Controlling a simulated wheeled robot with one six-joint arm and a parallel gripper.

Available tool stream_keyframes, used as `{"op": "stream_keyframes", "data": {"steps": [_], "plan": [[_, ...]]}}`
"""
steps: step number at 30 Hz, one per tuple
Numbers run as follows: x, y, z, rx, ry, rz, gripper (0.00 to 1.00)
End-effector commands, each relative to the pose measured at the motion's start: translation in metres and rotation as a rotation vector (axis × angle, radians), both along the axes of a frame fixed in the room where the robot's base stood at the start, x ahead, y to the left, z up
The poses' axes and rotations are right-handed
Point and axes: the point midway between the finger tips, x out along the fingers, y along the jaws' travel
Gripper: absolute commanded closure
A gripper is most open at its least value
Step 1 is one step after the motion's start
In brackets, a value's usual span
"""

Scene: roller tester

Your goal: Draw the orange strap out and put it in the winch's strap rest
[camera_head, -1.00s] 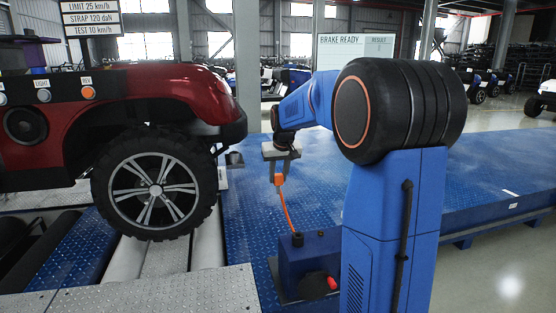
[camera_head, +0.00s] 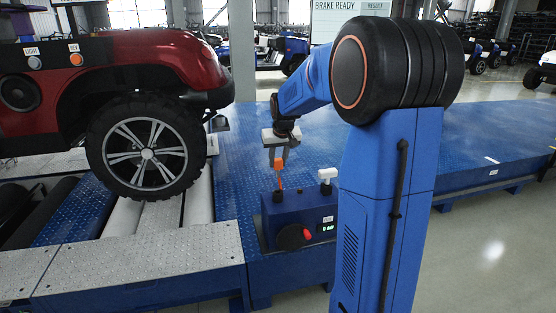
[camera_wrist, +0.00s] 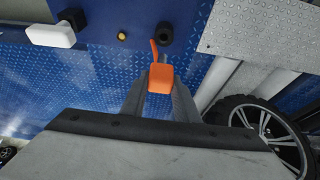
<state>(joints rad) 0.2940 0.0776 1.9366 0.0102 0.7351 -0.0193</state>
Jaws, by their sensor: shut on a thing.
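The orange strap's end tab (camera_head: 279,163) is held between the fingers of my gripper (camera_head: 278,158), just above the blue winch (camera_head: 290,215). The tab also shows in the wrist view (camera_wrist: 161,76) between the two grey fingers. A short piece of orange strap runs down from the tab to a black round fitting (camera_head: 278,195) on the winch top. This fitting shows in the wrist view (camera_wrist: 165,33) beside the strap. A white T-shaped piece (camera_head: 327,178) stands on the winch's right side. I cannot tell which part is the strap rest.
The red car's wheel (camera_head: 147,146) stands on the rollers (camera_head: 202,195) to the left. The blue deck (camera_head: 470,145) behind is clear.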

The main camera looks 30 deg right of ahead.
Motion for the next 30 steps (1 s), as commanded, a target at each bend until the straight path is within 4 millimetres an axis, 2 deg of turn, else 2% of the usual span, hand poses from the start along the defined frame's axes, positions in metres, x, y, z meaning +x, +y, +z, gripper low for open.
{"op": "stream_keyframes", "data": {"steps": [18, 30], "plan": [[0.000, 0.000, -0.045, 0.000, 0.001, 0.000, 1.00], [0.000, 0.000, -0.053, 0.000, -0.001, 0.000, 1.00]]}}
